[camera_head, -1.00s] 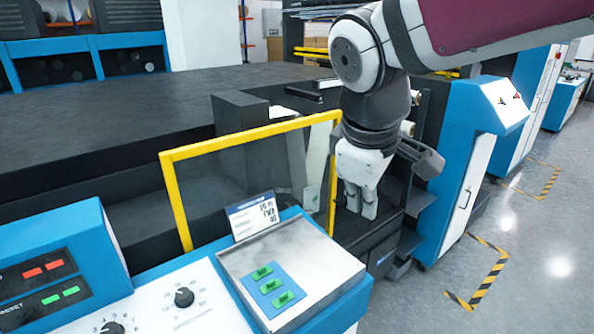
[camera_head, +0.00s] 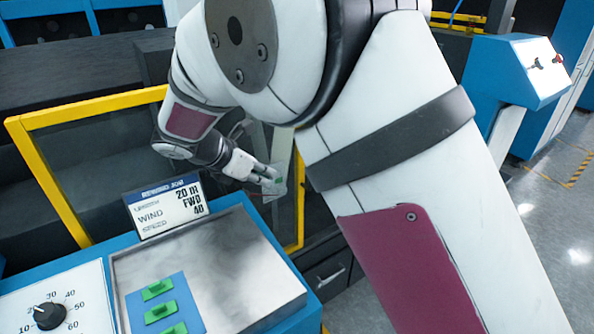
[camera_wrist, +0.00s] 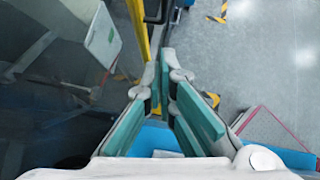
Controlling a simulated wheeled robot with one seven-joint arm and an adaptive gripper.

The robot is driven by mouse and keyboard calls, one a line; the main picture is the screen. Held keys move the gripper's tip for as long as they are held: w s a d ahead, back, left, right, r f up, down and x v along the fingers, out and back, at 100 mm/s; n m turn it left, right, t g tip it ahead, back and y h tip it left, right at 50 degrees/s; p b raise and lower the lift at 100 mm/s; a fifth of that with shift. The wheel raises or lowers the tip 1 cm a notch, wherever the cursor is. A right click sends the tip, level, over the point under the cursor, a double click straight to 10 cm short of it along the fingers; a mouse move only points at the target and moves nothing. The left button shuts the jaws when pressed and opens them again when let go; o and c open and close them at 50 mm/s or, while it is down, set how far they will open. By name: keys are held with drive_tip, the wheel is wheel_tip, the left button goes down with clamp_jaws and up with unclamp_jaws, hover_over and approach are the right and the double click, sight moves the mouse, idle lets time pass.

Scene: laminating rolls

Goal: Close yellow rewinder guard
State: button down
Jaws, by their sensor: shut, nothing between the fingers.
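The yellow rewinder guard (camera_head: 98,106) is a yellow frame with a see-through panel, standing upright behind the control console in the head view. My arm crosses in front of part of its top bar and right side. My gripper (camera_head: 277,184) is near the guard's right post; whether it touches the guard I cannot tell. In the wrist view, a yellow bar (camera_wrist: 138,28) runs down just left of my gripper's fingertips (camera_wrist: 165,62). The fingers are shut at the tips with nothing held.
The blue console with its metal top (camera_head: 220,270), green buttons and display sign (camera_head: 168,207) stands in front of the guard. A blue cabinet (camera_head: 520,68) stands at the right. Open grey floor (camera_head: 560,200) with hazard tape lies beyond my arm.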

sight(298, 180)
drive_tip(key=x, duration=0.4)
drive_tip(key=w+d+r+x, duration=0.1)
drive_tip(key=x, duration=0.3)
drive_tip(key=r+x, duration=0.1)
drive_tip(key=x, duration=0.3)
drive_tip(key=shift+w+d+f, duration=0.2)
drive_tip(key=shift+w+d, duration=0.1)
drive_tip(key=shift+d, duration=0.05)
